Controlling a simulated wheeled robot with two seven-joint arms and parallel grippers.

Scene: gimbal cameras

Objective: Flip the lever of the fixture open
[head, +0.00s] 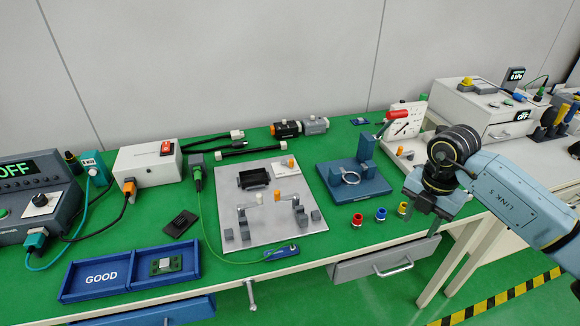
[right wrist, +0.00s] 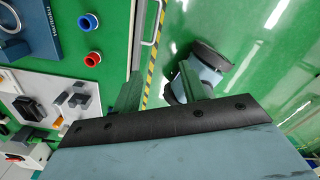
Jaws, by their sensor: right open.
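The fixture (head: 350,190) is a blue base with a blue upright block, standing at the back right of the green table in the head view. Its lever has a red handle (head: 397,114) that points up and to the right from the top of the block. A metal ring (head: 351,177) lies on the base. My right gripper (head: 420,217) is open and empty, over the table's front right edge, apart from the fixture and lower right of the lever. In the right wrist view the gripper (right wrist: 160,88) shows the fixture's corner (right wrist: 44,38); the lever is out of that view.
A white gauge panel (head: 404,120) is close behind the lever. A grey plate with blocks (head: 265,220) is to the left. An open drawer (head: 385,262) juts out in front.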

